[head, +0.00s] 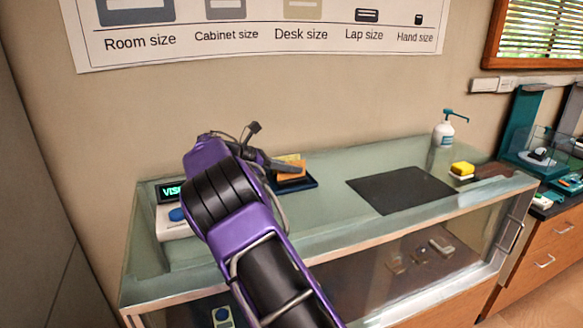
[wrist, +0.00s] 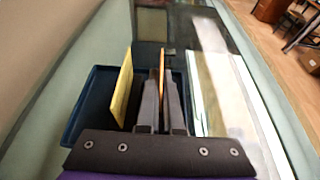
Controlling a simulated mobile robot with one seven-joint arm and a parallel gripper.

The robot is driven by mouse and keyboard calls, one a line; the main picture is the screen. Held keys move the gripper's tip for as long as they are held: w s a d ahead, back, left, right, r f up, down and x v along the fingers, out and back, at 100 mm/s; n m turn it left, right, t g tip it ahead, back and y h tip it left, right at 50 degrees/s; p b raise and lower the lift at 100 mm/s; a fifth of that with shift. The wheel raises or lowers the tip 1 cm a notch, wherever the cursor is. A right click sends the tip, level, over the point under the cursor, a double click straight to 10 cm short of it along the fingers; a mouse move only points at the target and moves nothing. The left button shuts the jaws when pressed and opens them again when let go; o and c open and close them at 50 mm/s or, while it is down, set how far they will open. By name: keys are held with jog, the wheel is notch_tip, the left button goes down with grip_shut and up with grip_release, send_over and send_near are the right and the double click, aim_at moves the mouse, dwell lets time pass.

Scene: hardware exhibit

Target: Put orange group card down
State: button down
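An orange card (wrist: 162,75) stands on edge between the two fingers of my gripper (wrist: 162,95) in the wrist view. The fingers are close together and appear shut on it. A yellow card (wrist: 122,90) stands upright just left of the fingers, apart from them. Both are over a dark blue tray (wrist: 88,100). In the head view the tray (head: 309,184) shows beyond my purple arm, with orange and yellow cards (head: 291,176) at it. My arm and fingers hide part of the tray, and I cannot tell whether the orange card's lower edge touches it.
The tray rests on a glass display counter (head: 330,213). A device with a lit display (head: 169,190) is at the left. The glass between tray and mat is clear.

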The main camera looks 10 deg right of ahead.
jog(key=c, duration=1.1)
grip_release()
jog(key=shift+a+r, duration=0.15)
jog(key=shift+r, duration=0.05)
jog(key=v, duration=1.1)
jog(key=shift+s+a+r+p, duration=0.15)
jog(key=shift+a+p, duration=0.15)
